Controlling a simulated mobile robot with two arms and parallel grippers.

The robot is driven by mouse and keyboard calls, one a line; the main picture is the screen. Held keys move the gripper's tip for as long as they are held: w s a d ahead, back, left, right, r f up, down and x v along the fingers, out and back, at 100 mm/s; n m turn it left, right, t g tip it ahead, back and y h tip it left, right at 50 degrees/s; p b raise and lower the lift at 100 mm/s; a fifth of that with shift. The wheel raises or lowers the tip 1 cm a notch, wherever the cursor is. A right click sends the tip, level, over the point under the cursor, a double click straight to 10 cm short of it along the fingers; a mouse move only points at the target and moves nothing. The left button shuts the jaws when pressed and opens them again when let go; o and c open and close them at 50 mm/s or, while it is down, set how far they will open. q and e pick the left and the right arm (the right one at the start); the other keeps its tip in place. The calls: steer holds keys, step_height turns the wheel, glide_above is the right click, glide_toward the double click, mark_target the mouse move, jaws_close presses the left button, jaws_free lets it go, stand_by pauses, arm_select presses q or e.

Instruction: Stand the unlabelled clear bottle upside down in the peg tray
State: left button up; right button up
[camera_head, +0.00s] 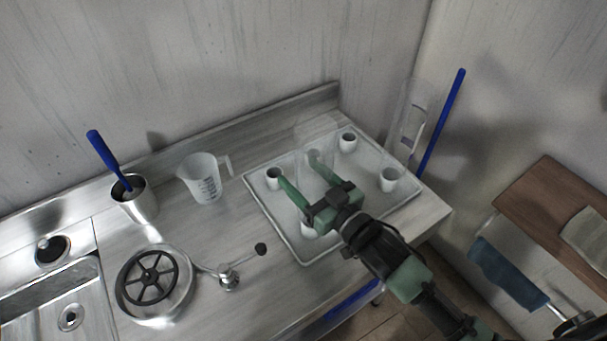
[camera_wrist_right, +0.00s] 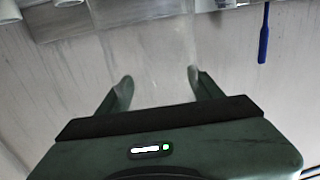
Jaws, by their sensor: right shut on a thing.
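The peg tray (camera_head: 278,222) is a pale, low-rimmed tray on the right of the counter. It bears several short white round pegs with dark tops, such as the back one (camera_head: 347,142), the left one (camera_head: 274,178) and the right one (camera_head: 390,179). My right gripper (camera_head: 300,196) is above the tray, shut on a clear, faint bottle (camera_head: 316,172). The bottle also shows between the fingers in the right wrist view (camera_wrist_right: 150,48). Its outline is too faint to tell which end is down or whether it touches the tray. My left gripper is not in view.
A tall clear container with a pale label (camera_head: 411,125) stands behind the tray's right corner, near a blue stick (camera_head: 440,124). A measuring jug (camera_head: 203,180), a metal cup (camera_head: 138,203) with a blue-handled tool and a black handwheel (camera_head: 147,278) stand to the left.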

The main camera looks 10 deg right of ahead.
steer(key=shift+f+b, duration=0.45)
steer(key=shift+f, duration=0.35)
steer(key=o, duration=1.4)
steer(key=shift+s, duration=0.15)
steer(key=shift+s+d+f, duration=0.1)
steer(key=shift+s+d, duration=0.1)
steer(key=shift+s, duration=0.1)
steer(key=b+v, duration=0.2)
steer(key=v, duration=0.5)
